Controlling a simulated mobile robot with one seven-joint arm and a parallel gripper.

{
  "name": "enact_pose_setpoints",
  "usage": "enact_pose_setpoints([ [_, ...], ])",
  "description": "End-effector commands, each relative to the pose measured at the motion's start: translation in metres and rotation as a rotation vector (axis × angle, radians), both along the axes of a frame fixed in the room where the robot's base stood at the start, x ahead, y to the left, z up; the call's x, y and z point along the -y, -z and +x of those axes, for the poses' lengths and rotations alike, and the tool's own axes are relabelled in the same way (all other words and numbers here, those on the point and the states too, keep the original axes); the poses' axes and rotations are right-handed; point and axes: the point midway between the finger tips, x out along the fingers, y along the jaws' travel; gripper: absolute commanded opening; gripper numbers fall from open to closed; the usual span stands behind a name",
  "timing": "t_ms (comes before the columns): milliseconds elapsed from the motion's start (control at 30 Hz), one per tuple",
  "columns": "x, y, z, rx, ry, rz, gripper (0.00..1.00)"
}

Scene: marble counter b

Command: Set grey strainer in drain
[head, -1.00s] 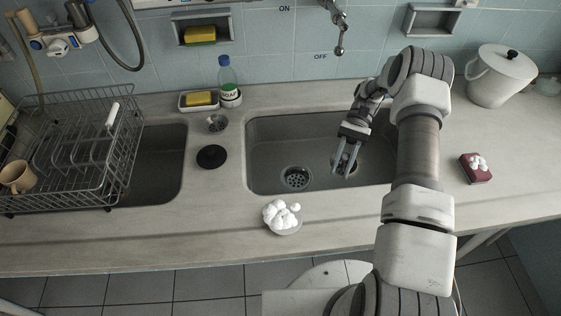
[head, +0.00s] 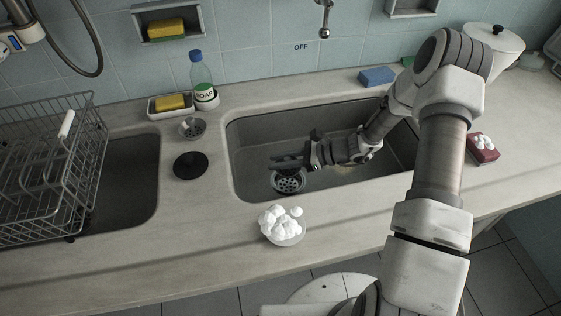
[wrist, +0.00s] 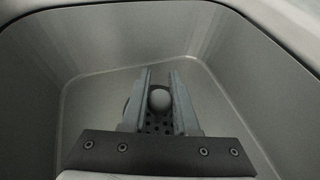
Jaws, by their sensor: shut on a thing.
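My gripper (head: 273,162) is low inside the right sink basin, its fingers pointing left. In the wrist view the fingers (wrist: 158,75) are closed around a round grey knob (wrist: 160,99). A patch with dark holes shows just below the knob, between the fingers; I take this to be the grey strainer. In the head view a round grey perforated disc (head: 289,181) lies directly under the fingers, at the drain. I cannot tell the strainer from the drain there, nor whether the strainer is seated. A small metal strainer cup (head: 192,128) stands on the counter left of the basin.
A black disc (head: 190,166) lies left of the basin. A bowl of white balls (head: 282,226) stands at its front edge. The soap bottle (head: 203,82), dish rack (head: 45,165), blue sponge (head: 377,76) and red block (head: 482,149) are outside the basin. Basin walls surround the gripper.

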Motion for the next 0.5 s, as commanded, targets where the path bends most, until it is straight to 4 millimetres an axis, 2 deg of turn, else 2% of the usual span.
enact_pose_setpoints([
  [267,0.0,0.009,0.003,0.001,0.02,0.001,0.0],
  [500,0.0,0.033,0.003,0.0,0.02,0.001,0.0],
])
